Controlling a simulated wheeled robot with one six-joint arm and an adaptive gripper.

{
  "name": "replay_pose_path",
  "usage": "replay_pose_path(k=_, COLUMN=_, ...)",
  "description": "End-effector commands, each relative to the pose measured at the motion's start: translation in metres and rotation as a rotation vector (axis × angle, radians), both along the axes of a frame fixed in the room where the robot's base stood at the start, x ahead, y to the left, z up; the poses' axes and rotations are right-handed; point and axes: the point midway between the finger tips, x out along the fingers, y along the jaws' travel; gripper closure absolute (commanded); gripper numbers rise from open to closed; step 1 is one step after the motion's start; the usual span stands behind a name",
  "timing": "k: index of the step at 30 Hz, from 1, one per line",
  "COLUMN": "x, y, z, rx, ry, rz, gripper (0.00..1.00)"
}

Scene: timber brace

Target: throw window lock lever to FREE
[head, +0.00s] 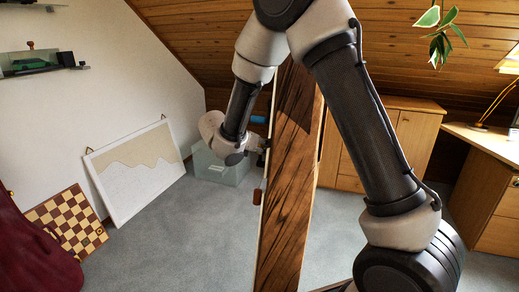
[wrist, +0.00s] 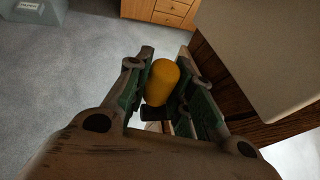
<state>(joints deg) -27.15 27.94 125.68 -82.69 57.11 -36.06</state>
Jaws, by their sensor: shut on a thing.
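A yellow-orange knob (wrist: 162,80), which looks like the grip end of the lock lever, stands between my gripper's fingers (wrist: 166,58) in the wrist view. The gripper is shut on it. In the head view my gripper (head: 259,148) is at the left edge of the timber brace (head: 288,190), and the knob itself is hidden there. The rest of the lever, its pivot and any FREE marking cannot be made out.
A pale panel (wrist: 265,50) stands close right of my fingers in the wrist view. A translucent bin (head: 222,170), a leaning picture board (head: 135,172) and a chessboard (head: 68,222) are at left. A cabinet (head: 408,125) and desk (head: 490,160) stand right.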

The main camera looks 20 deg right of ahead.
Motion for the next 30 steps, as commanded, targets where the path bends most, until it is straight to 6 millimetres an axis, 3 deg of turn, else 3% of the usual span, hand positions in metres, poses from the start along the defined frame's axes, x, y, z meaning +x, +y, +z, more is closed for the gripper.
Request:
replay_pose_path(k=12, x=0.0103, y=-0.0069, z=-0.0045, rx=0.124, ry=0.166, rz=0.0, gripper=1.0)
replay_pose_path(k=29, x=0.0115, y=-0.0079, z=-0.0057, rx=0.142, ry=0.197, rz=0.001, gripper=1.0)
replay_pose_path(k=30, x=0.0115, y=-0.0079, z=-0.0057, rx=0.142, ry=0.197, rz=0.001, gripper=0.75)
